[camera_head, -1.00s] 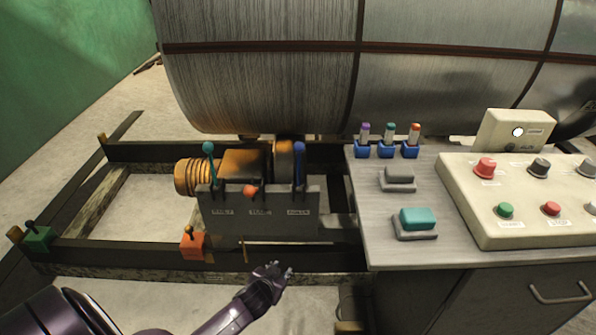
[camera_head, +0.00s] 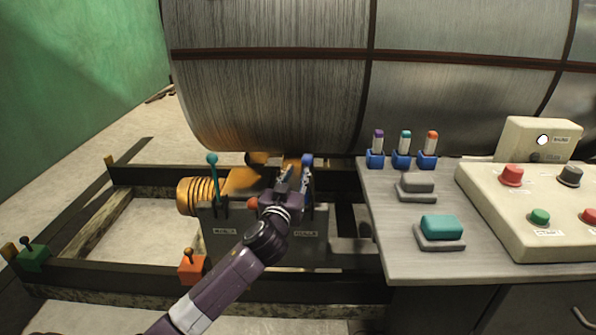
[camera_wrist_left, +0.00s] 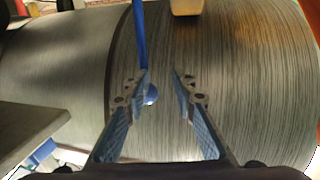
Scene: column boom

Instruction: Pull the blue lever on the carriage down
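The blue lever (camera_head: 307,163) stands upright at the right end of the grey lever panel on the carriage. My left gripper (camera_head: 296,177) reaches up to it from below and hides part of the panel. In the left wrist view the blue lever (camera_wrist_left: 139,35) runs down from the top edge. Its round knob (camera_wrist_left: 151,96) shows near the inner side of the left-hand finger and is partly covered by it. My left gripper (camera_wrist_left: 162,73) is open there, its fingers well apart; contact with the lever cannot be told. My right gripper is not in view.
A teal lever (camera_head: 213,165) stands at the panel's left end; a red-orange knob (camera_head: 253,203) sits beside my gripper. The large metal drum (camera_head: 270,90) rises behind. A grey bench (camera_head: 375,215) with switches and buttons stands to the right.

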